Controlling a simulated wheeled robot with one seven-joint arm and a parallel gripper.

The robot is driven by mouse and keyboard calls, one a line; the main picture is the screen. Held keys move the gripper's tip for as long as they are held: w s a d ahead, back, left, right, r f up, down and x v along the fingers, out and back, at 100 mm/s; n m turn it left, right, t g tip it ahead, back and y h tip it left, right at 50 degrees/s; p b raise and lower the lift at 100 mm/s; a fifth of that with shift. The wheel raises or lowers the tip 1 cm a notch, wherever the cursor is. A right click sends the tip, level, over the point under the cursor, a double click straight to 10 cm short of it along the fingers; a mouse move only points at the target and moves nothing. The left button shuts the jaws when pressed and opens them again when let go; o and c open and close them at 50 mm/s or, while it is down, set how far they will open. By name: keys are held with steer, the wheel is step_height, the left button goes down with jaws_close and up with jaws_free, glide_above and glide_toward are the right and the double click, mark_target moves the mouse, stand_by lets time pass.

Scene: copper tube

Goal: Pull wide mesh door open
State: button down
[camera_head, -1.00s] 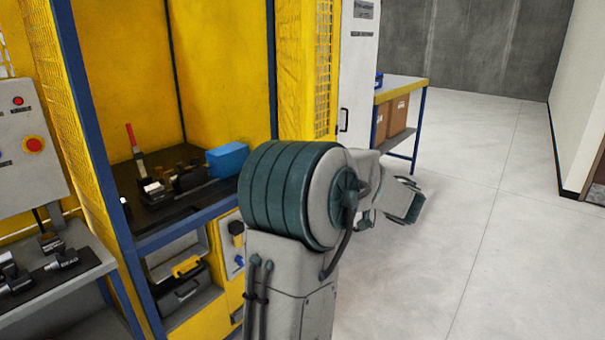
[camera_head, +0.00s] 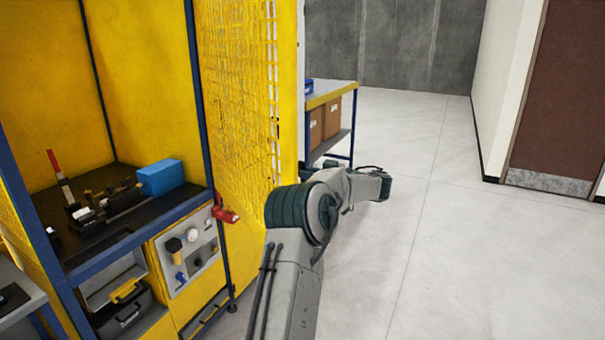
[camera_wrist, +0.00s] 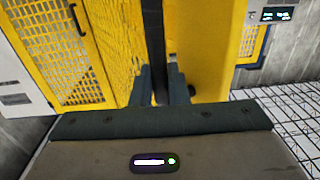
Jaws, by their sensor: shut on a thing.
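The wide mesh door (camera_head: 238,95) is a tall yellow panel at the right of the yellow enclosure in the head view. It stands out at an angle from the blue post. In the wrist view my gripper (camera_wrist: 161,88) has its two dark fingers on either side of a dark upright bar (camera_wrist: 157,40), shut on it. The bar looks like the door's handle, against yellow panels. In the head view my arm stands in front of the door's lower right part, and the fingertips are hidden there.
A black worktop (camera_head: 88,232) with a blue box (camera_head: 161,177) and tools lies inside the enclosure. A red item (camera_head: 226,214) juts out near the blue post. A side table (camera_head: 333,92) with cartons stands behind the door. The floor (camera_head: 440,230) to the right is clear.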

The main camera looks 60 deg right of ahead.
steer(key=shift+s+d+r, duration=0.2)
steer(key=shift+s+d, duration=0.05)
steer(key=shift+d, duration=0.45)
steer(key=shift+y, duration=0.3)
steer(key=c, duration=1.8)
jaws_free()
steer(key=o, duration=0.3)
steer(key=shift+w+a, duration=0.15)
steer(key=shift+w, duration=0.1)
steer(key=s+d+b, duration=0.1)
steer(key=s+b, duration=0.2)
steer(key=s, duration=1)
steer(key=shift+s+b, duration=0.3)
steer(key=shift+s, duration=0.05)
steer(key=shift+d+f, duration=0.1)
